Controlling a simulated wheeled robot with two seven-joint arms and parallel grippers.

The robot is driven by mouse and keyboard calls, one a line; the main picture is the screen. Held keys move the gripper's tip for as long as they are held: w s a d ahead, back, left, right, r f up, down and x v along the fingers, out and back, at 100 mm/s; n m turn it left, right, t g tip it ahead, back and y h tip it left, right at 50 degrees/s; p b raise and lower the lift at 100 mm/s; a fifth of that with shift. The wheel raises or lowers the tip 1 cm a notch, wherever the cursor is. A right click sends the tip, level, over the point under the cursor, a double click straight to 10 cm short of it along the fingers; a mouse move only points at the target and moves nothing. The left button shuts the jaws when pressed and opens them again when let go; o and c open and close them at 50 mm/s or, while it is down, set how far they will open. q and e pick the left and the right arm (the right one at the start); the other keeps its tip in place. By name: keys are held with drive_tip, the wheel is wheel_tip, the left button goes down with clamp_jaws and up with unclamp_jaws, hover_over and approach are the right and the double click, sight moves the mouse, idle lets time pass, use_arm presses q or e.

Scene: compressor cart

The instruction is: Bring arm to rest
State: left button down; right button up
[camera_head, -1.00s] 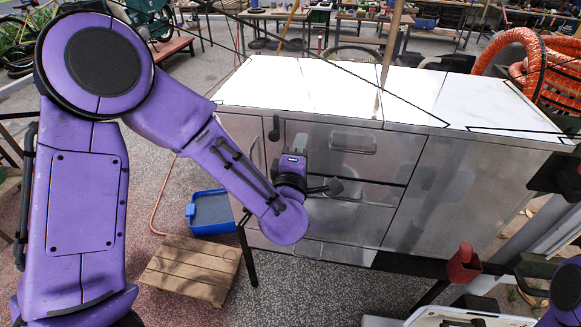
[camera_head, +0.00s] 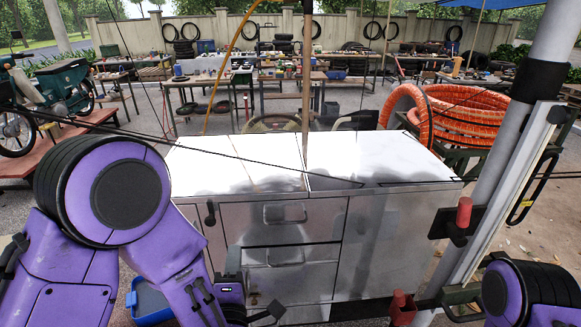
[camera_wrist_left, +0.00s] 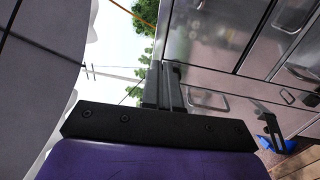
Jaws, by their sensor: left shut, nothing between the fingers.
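My left arm, purple, comes in from the left in the head view. Its gripper (camera_head: 268,313) is low in the picture, in front of the steel cabinet's (camera_head: 395,235) drawer fronts. The jaws are shut with nothing between them. In the left wrist view the dark shut fingers (camera_wrist_left: 164,88) point up the picture, with the cabinet front (camera_wrist_left: 215,45) to their right. I see no contact with the cabinet. A purple part of my right arm shows at the lower right of the head view; its gripper is out of view.
The cabinet's white top (camera_head: 375,160) is bare. A blue tray (camera_head: 150,300) is on the floor, partly behind my left arm. A grey post (camera_head: 520,130) with a red-handled fitting stands right. An orange hose coil (camera_head: 460,115) and cluttered workbenches (camera_head: 240,80) are behind.

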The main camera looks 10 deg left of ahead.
use_arm(q)
drive_tip(key=s+a+f+m+g+h+b, duration=0.15)
drive_tip(key=f+m+g, duration=0.35)
drive_tip(key=f, duration=0.6)
drive_tip(key=s+a+f+m+g+h+b, duration=0.1)
drive_tip(key=s+f+m+g+h+b, duration=0.15)
drive_tip(key=f+m, duration=0.6)
drive_tip(key=s+a+f+g+y+b, duration=0.1)
drive_tip(key=s+a+f+g+b, duration=0.2)
drive_tip(key=s+f, duration=0.7)
drive_tip(key=s+a+f+g+y+b, duration=0.1)
drive_tip(key=s+a+f+g+b, duration=0.3)
drive_tip(key=s+f, duration=0.6)
wheel_tip(320, 180, down, 3)
drive_tip(key=shift+s+a+f+g, duration=0.1)
drive_tip(key=shift+s+a+g, duration=0.05)
drive_tip(key=shift+a+g, duration=0.45)
